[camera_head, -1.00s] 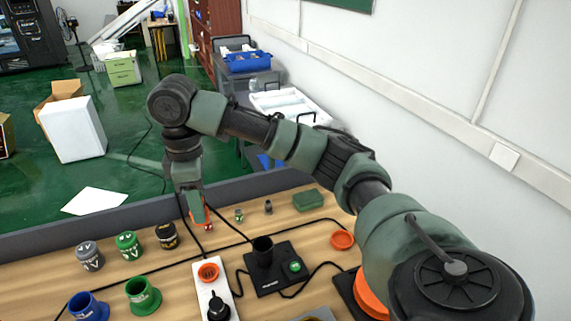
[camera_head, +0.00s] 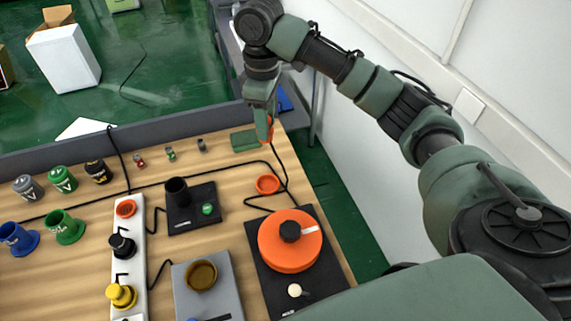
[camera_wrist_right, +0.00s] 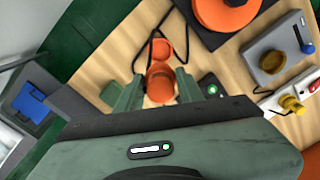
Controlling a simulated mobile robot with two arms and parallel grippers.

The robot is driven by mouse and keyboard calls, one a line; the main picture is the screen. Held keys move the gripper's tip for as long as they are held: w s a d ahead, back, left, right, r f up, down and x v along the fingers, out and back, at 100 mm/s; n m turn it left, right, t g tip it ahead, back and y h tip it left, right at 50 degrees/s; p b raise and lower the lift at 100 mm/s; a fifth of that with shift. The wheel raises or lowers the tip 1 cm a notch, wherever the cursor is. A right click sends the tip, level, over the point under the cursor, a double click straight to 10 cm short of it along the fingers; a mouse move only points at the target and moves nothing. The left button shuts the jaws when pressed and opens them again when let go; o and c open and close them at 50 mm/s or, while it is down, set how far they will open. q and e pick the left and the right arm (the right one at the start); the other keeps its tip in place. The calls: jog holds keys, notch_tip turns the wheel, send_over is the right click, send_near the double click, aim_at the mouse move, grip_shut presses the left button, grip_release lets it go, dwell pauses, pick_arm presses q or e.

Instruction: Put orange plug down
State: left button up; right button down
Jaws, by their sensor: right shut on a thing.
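My right gripper (camera_head: 264,120) is shut on the orange plug (camera_head: 267,135) near the far right corner of the table. In the right wrist view the plug (camera_wrist_right: 160,84) sits between the two fingers of the gripper (camera_wrist_right: 155,92). A black cable hangs below the plug. My left gripper is not in view.
An orange round dish (camera_head: 268,184) lies below the plug in the picture. A green box (camera_head: 245,140) is left of the gripper. A black base with a cup (camera_head: 192,222) and an orange-topped device (camera_head: 291,250) stand nearer. Several cups and bottles are at left.

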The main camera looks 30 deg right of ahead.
jog(key=f+p, duration=0.1)
jog(key=f, duration=0.6)
jog(key=f+p, duration=0.1)
jog(key=f, duration=0.6)
jog(key=shift+w+a+f, duration=0.1)
jog(key=shift+a+f, duration=0.1)
jog(key=shift+f+p, duration=0.45)
jog(key=shift+f, duration=1.75)
jog(key=shift+f, duration=0.15)
jog(key=c, duration=0.9)
grip_release()
notch_tip(320, 180, up, 12)
jog(key=b, duration=0.2)
jog(key=shift+r, duration=0.2)
